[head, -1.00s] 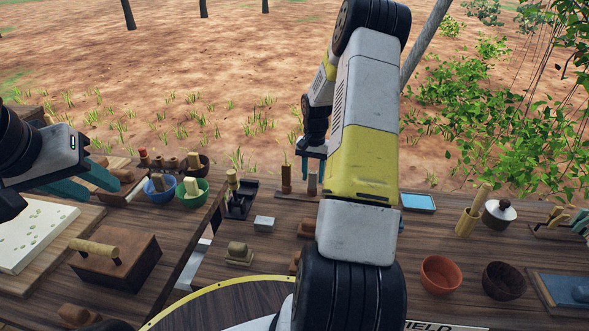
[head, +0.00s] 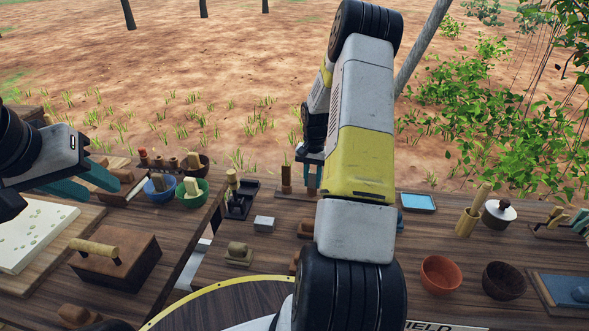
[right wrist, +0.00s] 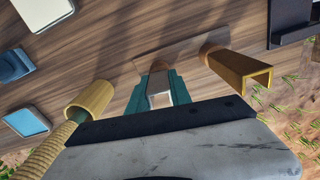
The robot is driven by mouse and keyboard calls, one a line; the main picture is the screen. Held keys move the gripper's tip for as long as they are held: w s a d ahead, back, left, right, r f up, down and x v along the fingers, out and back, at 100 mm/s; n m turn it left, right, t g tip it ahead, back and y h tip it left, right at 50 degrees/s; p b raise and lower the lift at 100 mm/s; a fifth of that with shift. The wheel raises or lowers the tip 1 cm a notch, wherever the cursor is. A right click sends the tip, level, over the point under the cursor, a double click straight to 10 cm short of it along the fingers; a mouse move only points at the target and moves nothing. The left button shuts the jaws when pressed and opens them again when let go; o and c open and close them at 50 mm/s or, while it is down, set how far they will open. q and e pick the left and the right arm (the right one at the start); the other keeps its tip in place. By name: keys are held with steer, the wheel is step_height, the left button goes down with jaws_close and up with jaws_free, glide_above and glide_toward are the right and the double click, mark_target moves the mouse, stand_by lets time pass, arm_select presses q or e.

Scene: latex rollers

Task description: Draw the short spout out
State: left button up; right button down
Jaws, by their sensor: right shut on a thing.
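My right gripper (head: 312,182) is over the back of the table. In the right wrist view its teal fingers (right wrist: 160,92) are shut on the short spout (right wrist: 160,100), a pale, channel-shaped piece. The brown foot of this spout meets a flat wooden base (right wrist: 181,53), and I cannot tell whether it still sits in it. A longer brown channel-shaped spout (right wrist: 238,68) stands beside it on the same base; it shows in the head view (head: 286,181) just left of the gripper. My left gripper (head: 105,195) is open and empty at the left.
A bamboo cup (right wrist: 88,100) stands close to the right gripper. A black tray (head: 238,205) lies left of the spouts and a blue-topped tray (head: 418,202) lies right. Bowls and a lidded pot (head: 499,214) are farther right. My right arm hides the table's middle.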

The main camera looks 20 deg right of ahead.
steer(key=shift+r, duration=0.7)
stand_by(0.6)
steer(key=shift+r, duration=2.95)
